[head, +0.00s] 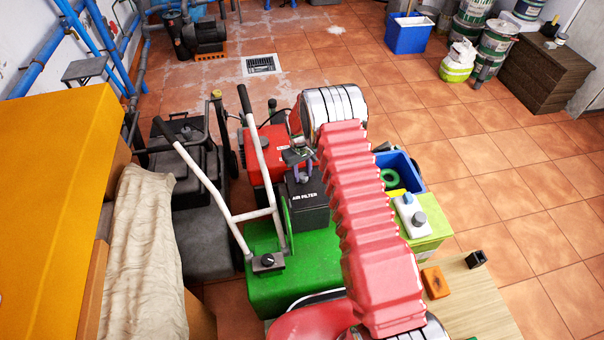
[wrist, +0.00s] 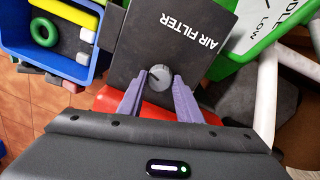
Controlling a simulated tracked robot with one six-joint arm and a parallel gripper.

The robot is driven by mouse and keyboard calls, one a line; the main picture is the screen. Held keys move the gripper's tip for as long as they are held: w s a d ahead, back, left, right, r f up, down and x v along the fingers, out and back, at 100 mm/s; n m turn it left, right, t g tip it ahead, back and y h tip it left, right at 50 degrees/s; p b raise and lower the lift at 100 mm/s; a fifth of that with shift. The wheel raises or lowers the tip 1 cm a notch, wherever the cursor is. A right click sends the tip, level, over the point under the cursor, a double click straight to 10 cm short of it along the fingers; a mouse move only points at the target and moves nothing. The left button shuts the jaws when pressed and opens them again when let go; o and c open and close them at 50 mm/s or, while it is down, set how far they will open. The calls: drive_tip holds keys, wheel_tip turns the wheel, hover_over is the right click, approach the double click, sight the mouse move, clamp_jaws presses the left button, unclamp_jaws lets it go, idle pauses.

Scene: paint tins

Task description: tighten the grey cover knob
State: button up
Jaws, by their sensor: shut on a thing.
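The black air filter cover (head: 308,208) sits on the green machine (head: 290,268), with white "AIR FILTER" lettering on its face. In the wrist view the cover (wrist: 165,35) fills the upper middle, lettering upside down. In the head view my gripper (head: 301,174) is small at the cover's upper part, and the knob is not clearly visible there.
A red part (head: 262,145) lies beyond the cover. White handlebars (head: 260,150) rise on the left. A blue bin (head: 408,170) with a green ring (head: 389,178) stands right of my arm, near a light-green box (head: 425,232).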

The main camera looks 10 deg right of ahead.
sight(300, 175)
drive_tip(key=shift+w+m, duration=0.1)
drive_tip(key=shift+m, duration=1.1)
drive_tip(key=o, duration=1)
drive_tip(key=shift+o, duration=0.2)
drive_tip(key=shift+r, duration=0.1)
wheel_tip(300, 175, up, 14)
drive_tip(key=shift+a+f, duration=0.25)
drive_tip(key=shift+a, duration=0.1)
